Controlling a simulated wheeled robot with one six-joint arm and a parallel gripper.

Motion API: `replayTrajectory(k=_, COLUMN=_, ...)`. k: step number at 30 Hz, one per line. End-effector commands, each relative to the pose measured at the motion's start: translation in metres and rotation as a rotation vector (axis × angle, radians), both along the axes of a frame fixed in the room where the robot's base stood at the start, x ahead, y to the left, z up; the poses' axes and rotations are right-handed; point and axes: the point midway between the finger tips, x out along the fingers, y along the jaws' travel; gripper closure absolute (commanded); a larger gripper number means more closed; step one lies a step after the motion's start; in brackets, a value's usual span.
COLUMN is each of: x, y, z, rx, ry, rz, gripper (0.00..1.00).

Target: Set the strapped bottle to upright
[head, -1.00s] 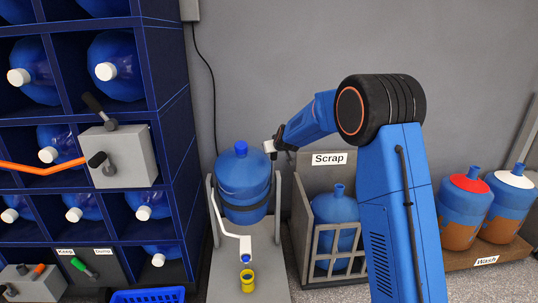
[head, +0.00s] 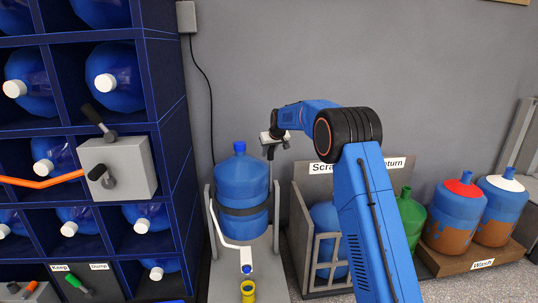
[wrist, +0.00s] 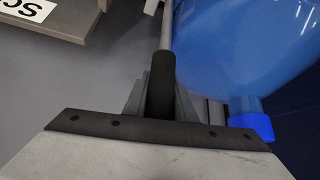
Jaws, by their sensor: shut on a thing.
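The strapped bottle (head: 241,182) is blue, with a dark strap (head: 243,211) round its middle. It sits in a grey cradle (head: 275,200) and looks about upright, its blue cap on top; any slight tilt is hard to tell. In the wrist view the bottle (wrist: 235,45) fills the upper right, with its cap (wrist: 255,122) at lower right. My gripper (head: 271,143) is at the cradle's right side, level with the bottle's neck. It is shut on the black grip (wrist: 160,85) of a grey rod (wrist: 166,25) beside the bottle. The fingertips are partly hidden.
A white spout (head: 232,245) hangs before the cradle, above a yellow cup (head: 248,291). A dark blue bottle rack (head: 178,150) stands close on the left. The Scrap bin (head: 297,245) stands close on the right. Several bottles stand by the Wash sign (head: 482,263).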

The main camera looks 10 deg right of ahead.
Motion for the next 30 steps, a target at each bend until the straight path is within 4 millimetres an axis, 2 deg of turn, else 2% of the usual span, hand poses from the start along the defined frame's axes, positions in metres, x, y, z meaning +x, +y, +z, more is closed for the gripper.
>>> replayTrajectory(k=17, x=0.0061, y=0.0008, z=0.0013, rx=0.003, ry=0.016, rz=-0.002, gripper=1.0)
replayTrajectory(k=18, x=0.0063, y=0.0007, z=0.0015, rx=0.003, ry=0.015, rz=-0.002, gripper=0.71)
replayTrajectory(k=20, x=0.0061, y=0.0006, z=0.0015, rx=0.002, ry=0.016, rz=-0.001, gripper=0.57)
replayTrajectory(k=30, x=0.0037, y=-0.0003, z=0.0021, rx=0.001, ry=0.02, rz=0.0, gripper=0.57)
